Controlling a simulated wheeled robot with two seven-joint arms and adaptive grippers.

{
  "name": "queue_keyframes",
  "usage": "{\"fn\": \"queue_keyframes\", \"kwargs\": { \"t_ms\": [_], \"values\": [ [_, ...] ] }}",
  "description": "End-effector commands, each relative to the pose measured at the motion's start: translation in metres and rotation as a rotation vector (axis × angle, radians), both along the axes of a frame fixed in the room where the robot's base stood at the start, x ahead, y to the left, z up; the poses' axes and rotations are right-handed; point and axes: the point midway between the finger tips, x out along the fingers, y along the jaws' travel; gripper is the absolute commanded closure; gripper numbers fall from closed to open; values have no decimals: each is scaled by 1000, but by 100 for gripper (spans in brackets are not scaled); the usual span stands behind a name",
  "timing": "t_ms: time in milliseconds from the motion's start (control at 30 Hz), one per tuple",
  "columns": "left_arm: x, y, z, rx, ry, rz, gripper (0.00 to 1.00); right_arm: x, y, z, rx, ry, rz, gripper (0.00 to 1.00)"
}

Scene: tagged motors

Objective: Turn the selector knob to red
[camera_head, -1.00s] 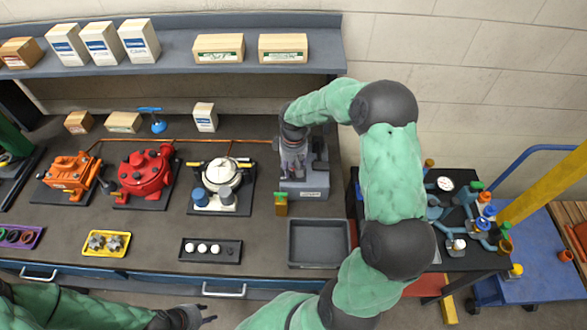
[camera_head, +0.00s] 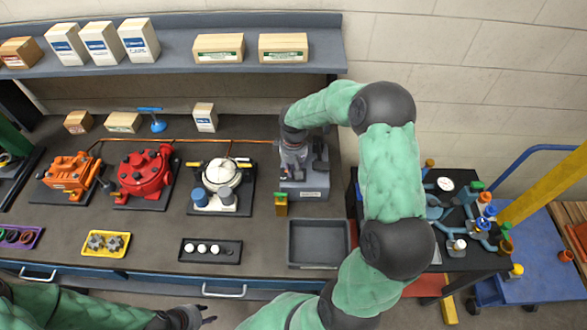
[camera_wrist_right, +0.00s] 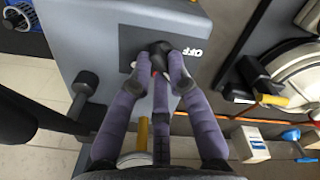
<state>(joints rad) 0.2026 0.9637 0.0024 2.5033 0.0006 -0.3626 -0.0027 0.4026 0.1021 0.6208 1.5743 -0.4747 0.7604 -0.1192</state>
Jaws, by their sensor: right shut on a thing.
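The selector knob (camera_wrist_right: 159,50) is black and sits on a dark panel with white "OFF" lettering, on top of a grey box (camera_wrist_right: 95,35). The same grey box stands at the right end of the bench in the head view (camera_head: 310,193). My right gripper (camera_wrist_right: 160,68) is shut on the knob, with fingers on both sides of it. A small red spot shows between the fingers; the knob's pointer is mostly hidden. In the head view my right gripper (camera_head: 294,160) reaches down onto the box. My left gripper (camera_head: 207,314) is open and empty in front of the bench.
A black lever (camera_wrist_right: 84,88) stands on the box beside the gripper. A grey tray (camera_head: 318,264) and a small yellow-and-green part (camera_head: 281,205) are in front of the box. The white pump (camera_head: 222,175) stands to its left. A shelf (camera_head: 180,60) runs behind.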

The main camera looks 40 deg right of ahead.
Motion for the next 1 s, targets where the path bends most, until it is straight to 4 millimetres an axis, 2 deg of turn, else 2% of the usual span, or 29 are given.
{"fn": "queue_keyframes", "kwargs": {
  "t_ms": [267,600,1000],
  "values": [
    [0,0,-13,0,0,0,63,0,-1,-2,-1,-1,-164,100],
    [0,0,-29,0,0,0,63,-2,-1,-2,0,-1,-452,100],
    [0,0,-40,0,0,0,63,-3,-1,-1,-1,-1,-690,100]
  ]
}}
